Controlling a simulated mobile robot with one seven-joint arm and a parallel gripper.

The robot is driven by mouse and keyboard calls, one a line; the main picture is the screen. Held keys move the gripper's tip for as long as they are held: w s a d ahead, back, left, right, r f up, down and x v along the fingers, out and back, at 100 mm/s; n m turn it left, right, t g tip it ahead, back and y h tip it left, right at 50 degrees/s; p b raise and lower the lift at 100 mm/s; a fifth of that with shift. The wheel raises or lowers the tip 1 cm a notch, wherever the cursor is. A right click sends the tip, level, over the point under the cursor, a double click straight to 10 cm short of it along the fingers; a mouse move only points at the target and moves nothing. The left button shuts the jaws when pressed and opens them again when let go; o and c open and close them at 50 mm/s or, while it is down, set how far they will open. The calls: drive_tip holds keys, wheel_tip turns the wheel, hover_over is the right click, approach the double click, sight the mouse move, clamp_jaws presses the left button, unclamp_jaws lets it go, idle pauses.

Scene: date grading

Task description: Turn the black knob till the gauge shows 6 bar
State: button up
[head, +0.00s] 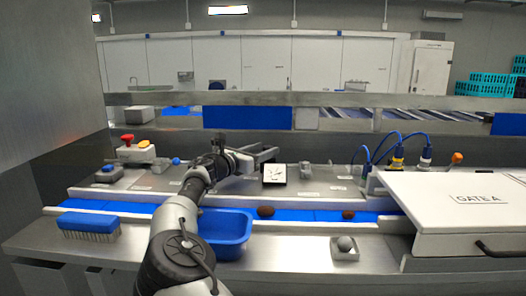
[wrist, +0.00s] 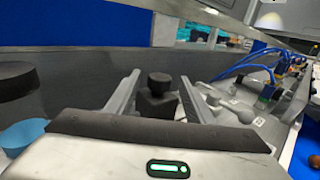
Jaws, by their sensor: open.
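The black knob (wrist: 158,83) stands upright on a dark body in the wrist view. My gripper (wrist: 160,79) is open, with one finger on each side of the knob and a gap showing on both sides. I cannot tell how deep the knob sits between the fingers. In the head view my gripper (head: 270,152) is over the back of the steel bench, and I cannot make out the knob there. A square white dial with a dark rim (head: 274,173), which looks like the gauge, stands just in front of my gripper. Its reading is too small to tell.
A blue tray (head: 224,245) and a brush (head: 88,226) are at the front. Brown dates (head: 266,211) lie on the blue belt (head: 308,215). A red button (head: 127,139) is at left. Blue cables (head: 386,141) and a white cover (head: 458,184) are at right.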

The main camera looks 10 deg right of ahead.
drive_tip(key=b+v, duration=0.1)
drive_tip(key=v, duration=1.6)
drive_tip(key=shift+s+a, duration=0.2)
